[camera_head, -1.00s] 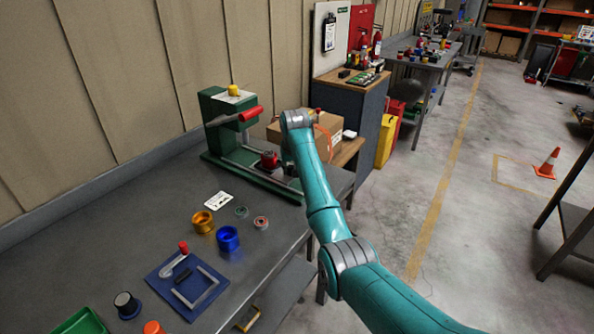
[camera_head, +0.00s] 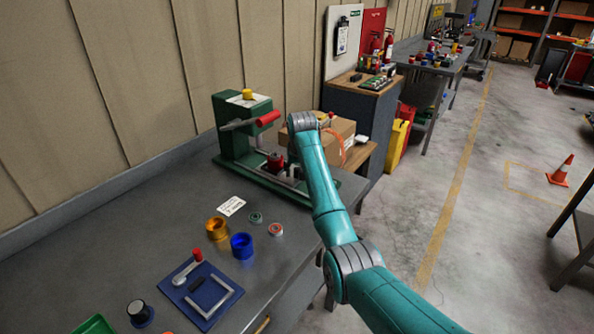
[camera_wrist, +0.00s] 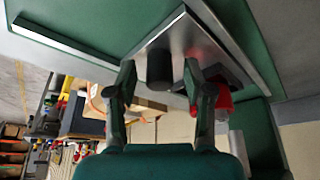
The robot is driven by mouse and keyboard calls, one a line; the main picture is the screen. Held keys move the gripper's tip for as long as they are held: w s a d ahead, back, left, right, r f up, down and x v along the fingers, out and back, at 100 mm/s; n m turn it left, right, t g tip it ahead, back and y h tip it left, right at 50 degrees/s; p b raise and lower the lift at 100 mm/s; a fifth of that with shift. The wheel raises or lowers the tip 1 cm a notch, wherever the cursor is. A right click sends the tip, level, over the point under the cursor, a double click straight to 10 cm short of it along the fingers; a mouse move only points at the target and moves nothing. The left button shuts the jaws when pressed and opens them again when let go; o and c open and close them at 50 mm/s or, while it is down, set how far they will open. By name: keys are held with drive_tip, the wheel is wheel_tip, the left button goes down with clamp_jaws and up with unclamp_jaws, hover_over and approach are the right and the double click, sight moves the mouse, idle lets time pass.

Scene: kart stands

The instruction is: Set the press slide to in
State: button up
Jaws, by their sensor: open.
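The green press (camera_head: 232,146) stands at the back of the grey workbench, with a red-gripped lever (camera_head: 268,118) and a yellow knob (camera_head: 248,94) on top. Its green base with metal rails (camera_head: 262,175) runs to the right and passes behind my arm. In the wrist view a metal slide plate (camera_wrist: 180,35) carries a black knob (camera_wrist: 160,70). My gripper (camera_wrist: 160,78) is open, with its fingers on either side of this knob; I cannot tell if they touch it. A red part (camera_wrist: 222,100) shows beyond the right finger. My gripper is hidden in the head view.
On the bench, a card (camera_head: 231,206), orange ring (camera_head: 217,228), blue cup (camera_head: 241,245) and blue plate (camera_head: 201,293) lie in front of the press. A cardboard box (camera_head: 342,133) stands behind my arm. Open floor lies to the right.

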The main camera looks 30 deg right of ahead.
drive_tip(key=v, duration=1.2)
drive_tip(key=shift+w, duration=0.1)
